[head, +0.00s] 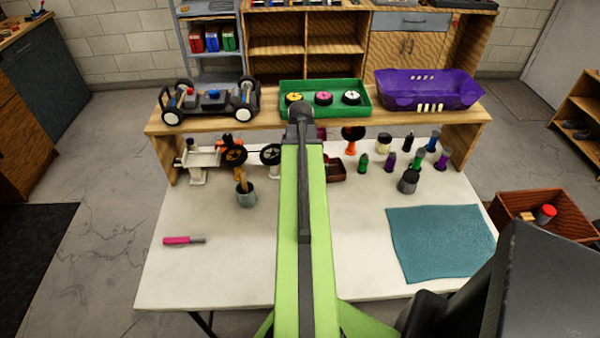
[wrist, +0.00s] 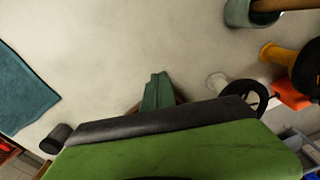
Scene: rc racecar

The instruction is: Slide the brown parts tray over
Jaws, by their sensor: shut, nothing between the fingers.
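The brown parts tray (head: 336,171) stands on the white table under the shelf, just right of my green arm. My arm hides its left part in the head view. In the wrist view my gripper (wrist: 158,82) shows as two green fingers pressed together, with nothing between them. A little brown edge, perhaps the tray, shows beside the fingers, mostly hidden by my own green and black link. I cannot tell whether the fingers touch it. My gripper is hidden behind my arm in the head view.
A cup with a brush (head: 246,195) and a pink marker (head: 183,240) are left of my arm. Several small bottles (head: 388,162) stand right of the tray. A teal mat (head: 440,240) lies at front right. The shelf (head: 375,118) spans above the tray. The table's front middle is clear.

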